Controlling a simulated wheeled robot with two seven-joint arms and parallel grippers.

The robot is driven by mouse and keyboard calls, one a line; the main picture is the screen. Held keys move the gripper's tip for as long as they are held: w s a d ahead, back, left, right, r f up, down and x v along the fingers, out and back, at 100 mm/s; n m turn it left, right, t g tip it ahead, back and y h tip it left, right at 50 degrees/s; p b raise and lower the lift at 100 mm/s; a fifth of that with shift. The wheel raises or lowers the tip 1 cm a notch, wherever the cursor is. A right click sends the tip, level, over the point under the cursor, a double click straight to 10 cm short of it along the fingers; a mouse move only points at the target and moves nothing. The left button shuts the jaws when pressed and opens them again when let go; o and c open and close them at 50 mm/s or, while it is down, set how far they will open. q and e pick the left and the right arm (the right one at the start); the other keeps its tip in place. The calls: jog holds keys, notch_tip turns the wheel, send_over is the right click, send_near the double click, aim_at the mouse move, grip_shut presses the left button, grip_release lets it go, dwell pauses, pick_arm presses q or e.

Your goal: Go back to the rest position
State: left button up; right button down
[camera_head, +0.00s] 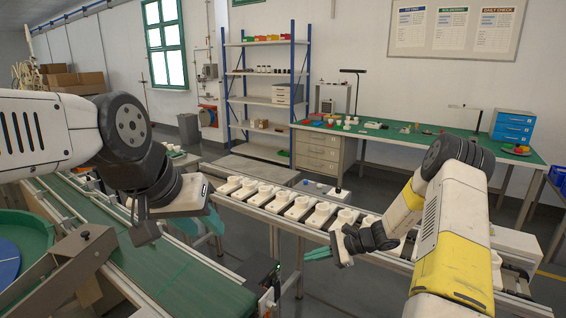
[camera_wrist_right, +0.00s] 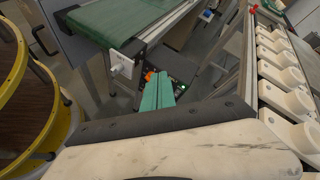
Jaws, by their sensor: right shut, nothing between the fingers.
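A row of white fixtures (camera_head: 268,194) runs on a rail between my arms. A green conveyor (camera_head: 170,262) is at the lower left. A round yellow-rimmed container (camera_wrist_right: 52,115) is left in the wrist view. A green-topped workbench (camera_head: 400,134) and shelf rack (camera_head: 268,101) stand behind.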

jog(key=s+r+n+g+h, duration=0.15)
jog(key=s+r+n, duration=0.3)
jog(key=r, duration=0.65)
jog(key=s+r+n+h, duration=0.35)
jog(key=s+r, duration=0.25)
jog(key=r, duration=0.4)
jog(key=s+d+r+n+t+h, duration=0.2)
jog(key=s+r, duration=0.4)
jog(key=s, duration=0.3)
jog(key=s+d+r+n+t+h, duration=0.2)
jog(key=s+r+n, duration=0.3)
jog(key=s, duration=0.4)
jog(key=shift+s+d+r+t+h, duration=0.25)
jog(key=shift+s+r+t+h, duration=0.1)
jog(key=shift+r+t, duration=0.15)
